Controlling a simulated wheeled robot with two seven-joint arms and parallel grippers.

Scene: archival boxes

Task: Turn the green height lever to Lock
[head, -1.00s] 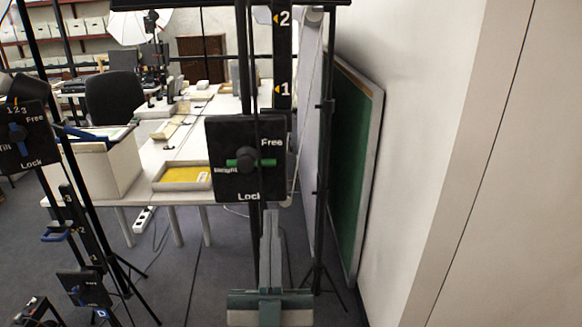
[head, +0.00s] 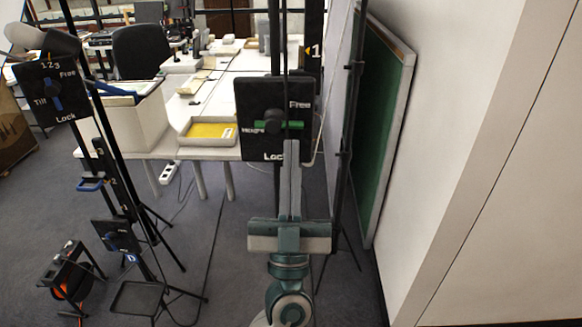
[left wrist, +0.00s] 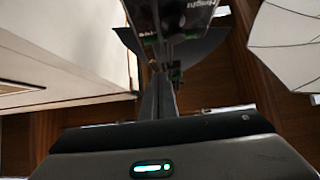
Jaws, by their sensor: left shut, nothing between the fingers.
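The green height lever (head: 293,124) lies level across a dark round knob on a black panel (head: 248,143). The panel carries the words Free at upper right, Height at left, partly covered, and Lock at the bottom. My left gripper (head: 291,145) is shut and empty, pointing up with its tips over the panel's lower right part, just below the lever's right end. Whether the tips touch the lever cannot be told. In the left wrist view the shut fingers (left wrist: 160,88) reach up toward the dark panel (left wrist: 200,12), which is cut off by the top edge. My right gripper is not in view.
A second black panel with a blue tilt lever (head: 52,89) stands at the left on thin black poles. Behind are a white table with a yellow-lined tray (head: 207,131) and an open box (head: 135,122). A green board (head: 385,130) leans by the right wall.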

